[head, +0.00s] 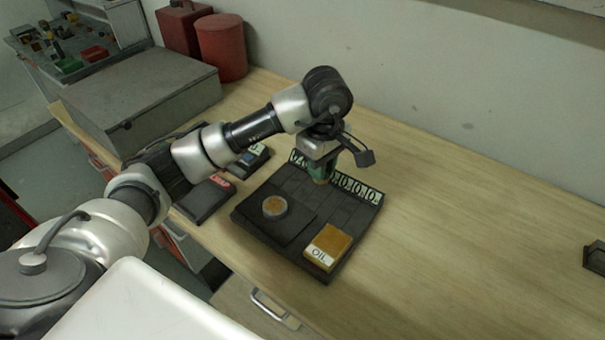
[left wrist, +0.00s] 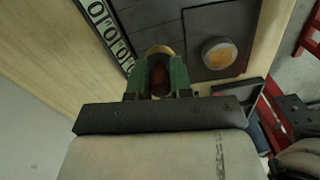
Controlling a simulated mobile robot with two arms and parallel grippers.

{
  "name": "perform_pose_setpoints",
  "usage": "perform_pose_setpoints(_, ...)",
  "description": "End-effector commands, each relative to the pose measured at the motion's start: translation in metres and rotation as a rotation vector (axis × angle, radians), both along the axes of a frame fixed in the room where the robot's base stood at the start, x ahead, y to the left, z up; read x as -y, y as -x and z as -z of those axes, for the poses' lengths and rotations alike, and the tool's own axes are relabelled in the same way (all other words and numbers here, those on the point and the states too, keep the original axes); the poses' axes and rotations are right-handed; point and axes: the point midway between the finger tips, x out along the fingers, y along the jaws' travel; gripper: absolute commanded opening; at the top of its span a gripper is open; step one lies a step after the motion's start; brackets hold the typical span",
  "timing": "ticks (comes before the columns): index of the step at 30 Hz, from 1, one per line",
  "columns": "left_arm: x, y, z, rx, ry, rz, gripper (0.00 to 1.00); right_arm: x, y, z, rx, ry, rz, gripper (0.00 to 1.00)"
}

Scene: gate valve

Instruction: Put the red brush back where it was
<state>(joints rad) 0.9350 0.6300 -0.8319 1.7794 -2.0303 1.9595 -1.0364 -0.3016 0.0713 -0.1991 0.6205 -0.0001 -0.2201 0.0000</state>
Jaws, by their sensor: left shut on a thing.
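My left gripper (head: 320,172) has green fingers and points down over the back part of a black tray (head: 290,192). In the left wrist view its fingers (left wrist: 159,80) are shut on the red brush (left wrist: 160,78), which looks dark reddish-brown with a tan end. In the head view the fingers hide most of the brush, and only a tan bit shows below them. I cannot tell whether the brush touches the tray. The tray's back edge carries a strip of white labels (head: 358,188), close beside the gripper. My right gripper is not in view.
A round tin (head: 274,207) with orange-brown contents and a yellow OIL box (head: 327,247) sit on the tray's front part. Dark trays (head: 205,198) lie to its left. A grey box (head: 145,100) and red containers (head: 220,48) stand behind.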

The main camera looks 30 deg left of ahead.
Motion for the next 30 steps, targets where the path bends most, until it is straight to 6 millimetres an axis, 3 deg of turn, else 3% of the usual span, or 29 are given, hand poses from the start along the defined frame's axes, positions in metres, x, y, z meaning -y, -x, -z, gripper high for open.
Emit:
perform_pose_setpoints(3,-0.026,-0.006,0.012,-0.003,-0.002,-0.005,0.0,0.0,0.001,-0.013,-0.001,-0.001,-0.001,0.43)
perform_pose_setpoints(9,-0.048,-0.012,0.027,0.001,-0.001,0.0,0.0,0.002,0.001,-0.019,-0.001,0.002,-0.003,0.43)
perform_pose_setpoints(20,-0.05,-0.012,0.067,0.0,0.001,0.002,0.0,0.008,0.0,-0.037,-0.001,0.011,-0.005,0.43)
perform_pose_setpoints(30,-0.05,-0.012,0.072,0.003,0.0,0.003,0.0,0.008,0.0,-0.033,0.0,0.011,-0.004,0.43)
